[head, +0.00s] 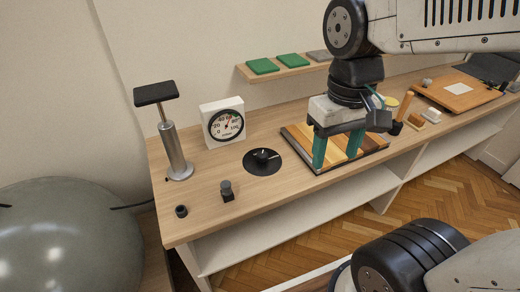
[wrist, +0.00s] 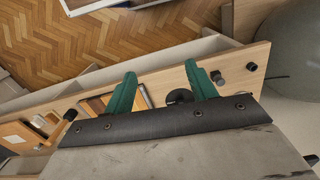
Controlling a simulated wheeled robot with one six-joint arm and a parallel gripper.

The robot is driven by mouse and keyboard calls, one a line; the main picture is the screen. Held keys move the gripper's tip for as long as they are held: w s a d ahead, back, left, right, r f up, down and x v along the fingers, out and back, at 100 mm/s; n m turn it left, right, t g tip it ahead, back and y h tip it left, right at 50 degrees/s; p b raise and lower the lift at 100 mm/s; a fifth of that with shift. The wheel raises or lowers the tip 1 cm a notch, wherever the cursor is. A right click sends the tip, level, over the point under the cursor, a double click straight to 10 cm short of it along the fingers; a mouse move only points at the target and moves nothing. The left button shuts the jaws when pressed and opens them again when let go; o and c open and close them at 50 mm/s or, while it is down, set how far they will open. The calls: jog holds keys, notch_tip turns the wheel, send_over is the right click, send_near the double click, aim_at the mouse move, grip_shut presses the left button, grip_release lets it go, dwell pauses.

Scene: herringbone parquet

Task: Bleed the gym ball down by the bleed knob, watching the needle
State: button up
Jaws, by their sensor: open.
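The grey-green gym ball (head: 70,245) is at the lower left of the head view, with a dark hose near it; it also shows in the wrist view (wrist: 298,45). A white gauge (head: 223,122) with a round dial stands on the bench; its needle is too small to read surely. A black round plate with a knob (head: 263,160) lies in front of it. A dark knob on a small block (head: 227,190) stands near the front edge. No label shows which knob is the bleed knob. My gripper (head: 338,155) is open and empty, its teal fingers above the striped board, right of both knobs.
A hand pump (head: 175,150) with a black handle stands left of the gauge. A short black cylinder (head: 181,211) is at the front left. The striped board (head: 296,133) lies under my gripper. A wall shelf (head: 288,70) holds flat green blocks. Bench between pump and knobs is clear.

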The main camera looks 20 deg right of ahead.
jog(key=w+f+m+g, duration=0.1)
jog(key=w+f, duration=0.2)
jog(key=w, duration=0.2)
jog(key=w+f+g, duration=0.1)
jog(key=w+f, duration=0.2)
jog(key=w, duration=0.3)
jog(key=m+t, duration=0.2)
jog(key=m, duration=0.3)
send_over(262, 154)
jog(key=f, duration=1.3)
jog(key=shift+s, duration=0.35)
jog(key=shift+w+r+t, duration=0.1)
jog(key=shift+w+t, duration=0.2)
notch_tip(262, 154, down, 8)
jog(key=shift+r, duration=0.15)
jog(key=c, duration=1)
